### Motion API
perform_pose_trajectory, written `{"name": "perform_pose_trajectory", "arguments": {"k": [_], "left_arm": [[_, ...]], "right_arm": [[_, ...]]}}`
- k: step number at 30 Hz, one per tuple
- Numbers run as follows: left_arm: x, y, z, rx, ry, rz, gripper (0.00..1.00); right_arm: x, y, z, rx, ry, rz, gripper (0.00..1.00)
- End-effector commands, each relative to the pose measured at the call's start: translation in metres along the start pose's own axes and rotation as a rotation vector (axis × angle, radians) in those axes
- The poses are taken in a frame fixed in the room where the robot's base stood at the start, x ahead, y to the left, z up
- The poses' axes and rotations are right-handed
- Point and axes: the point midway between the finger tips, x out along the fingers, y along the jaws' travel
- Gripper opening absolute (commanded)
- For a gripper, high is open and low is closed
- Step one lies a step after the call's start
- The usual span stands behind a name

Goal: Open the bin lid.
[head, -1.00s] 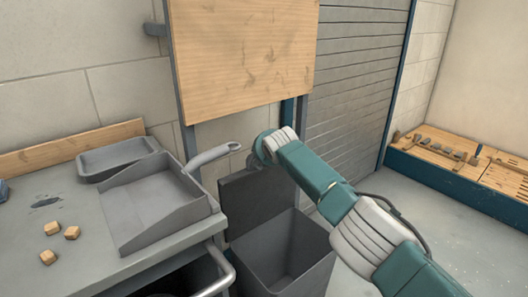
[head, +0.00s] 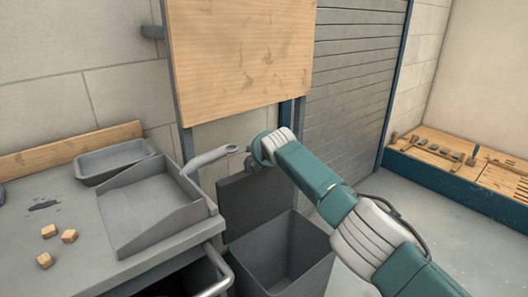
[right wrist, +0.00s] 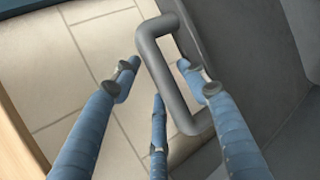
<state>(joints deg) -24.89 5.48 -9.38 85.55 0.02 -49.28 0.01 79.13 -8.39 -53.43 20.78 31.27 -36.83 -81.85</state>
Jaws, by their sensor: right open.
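The grey bin (head: 300,262) stands on the floor beside the workbench, and its inside is visible from above. Its dark lid (head: 238,210) stands raised, roughly upright, at the back edge of the opening. My right arm reaches over the bin to the lid's upper edge, and its fingers are mostly hidden in the head view. In the right wrist view the lid's grey bar handle (right wrist: 151,48) passes between the fingers of my right gripper (right wrist: 160,84). The fingers are spread apart and not closed on the handle. My left gripper is out of view.
The workbench (head: 60,262) at left holds a grey dustpan-like tray (head: 150,218) with a handle near the lid, a shallow tray (head: 112,163) and small wooden cubes (head: 70,236). A wooden board (head: 245,60) hangs above. Floor at right is clear before a tool bench (head: 440,170).

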Motion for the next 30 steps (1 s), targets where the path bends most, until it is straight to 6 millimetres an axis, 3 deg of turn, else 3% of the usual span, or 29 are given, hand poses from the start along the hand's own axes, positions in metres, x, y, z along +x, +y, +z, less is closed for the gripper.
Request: {"name": "perform_pose_trajectory", "arguments": {"k": [14,30], "left_arm": [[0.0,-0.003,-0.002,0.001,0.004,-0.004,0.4],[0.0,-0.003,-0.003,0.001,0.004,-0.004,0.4]], "right_arm": [[-0.031,-0.001,0.0,-0.002,0.001,0.002,0.44],[-0.101,0.0,0.0,-0.001,-0.001,0.003,0.44]]}}
